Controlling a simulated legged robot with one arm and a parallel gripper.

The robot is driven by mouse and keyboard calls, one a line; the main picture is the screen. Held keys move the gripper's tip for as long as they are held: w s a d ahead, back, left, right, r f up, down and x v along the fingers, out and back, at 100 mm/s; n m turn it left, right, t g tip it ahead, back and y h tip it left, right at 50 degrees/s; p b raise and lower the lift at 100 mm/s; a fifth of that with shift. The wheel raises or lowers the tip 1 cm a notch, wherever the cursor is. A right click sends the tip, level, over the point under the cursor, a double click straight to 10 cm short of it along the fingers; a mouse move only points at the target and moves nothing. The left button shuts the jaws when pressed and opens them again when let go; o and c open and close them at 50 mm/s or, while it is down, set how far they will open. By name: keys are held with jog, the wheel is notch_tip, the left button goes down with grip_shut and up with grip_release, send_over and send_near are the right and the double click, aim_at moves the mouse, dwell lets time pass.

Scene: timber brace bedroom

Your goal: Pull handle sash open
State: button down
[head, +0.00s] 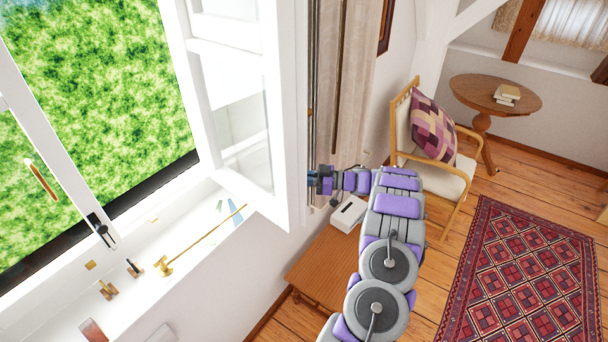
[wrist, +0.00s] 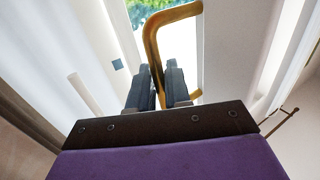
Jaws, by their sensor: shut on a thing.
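The white glazed sash (head: 292,120) stands swung inward from the window frame, with green outdoors showing through the opening to its left. My gripper (head: 313,182) is at the sash's right edge in the head view. In the wrist view, the brass handle (wrist: 153,42) is a bent bar that runs down between the dark fingers of my gripper (wrist: 161,75). The fingers are shut on it. The handle is hard to make out at my gripper in the head view.
Another sash with a brass handle (head: 42,180) is at the left. Brass fittings and a stay bar (head: 205,240) lie along the white sill. A curtain (head: 355,90) hangs just behind my gripper. A wooden table (head: 325,265) stands below, with a chair (head: 455,180) and rug (head: 525,280) to the right.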

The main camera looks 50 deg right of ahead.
jog(key=shift+a+r, duration=0.3)
jog(key=shift+a, duration=0.15)
jog(key=c, duration=1.5)
grip_release()
jog(key=shift+d, duration=0.25)
jog(key=shift+c, duration=0.2)
jog(key=shift+o, duration=0.7)
jog(key=shift+d, duration=0.25)
jog(key=shift+o, duration=0.6)
jog(key=shift+w+d+f, duration=0.1)
jog(key=shift+d+f, duration=0.1)
jog(key=shift+d, duration=0.25)
jog(key=shift+d+f, duration=0.2)
jog(key=shift+d, duration=0.25)
jog(key=b+v, duration=0.3)
jog(key=v, duration=1.4)
jog(key=shift+f, duration=0.2)
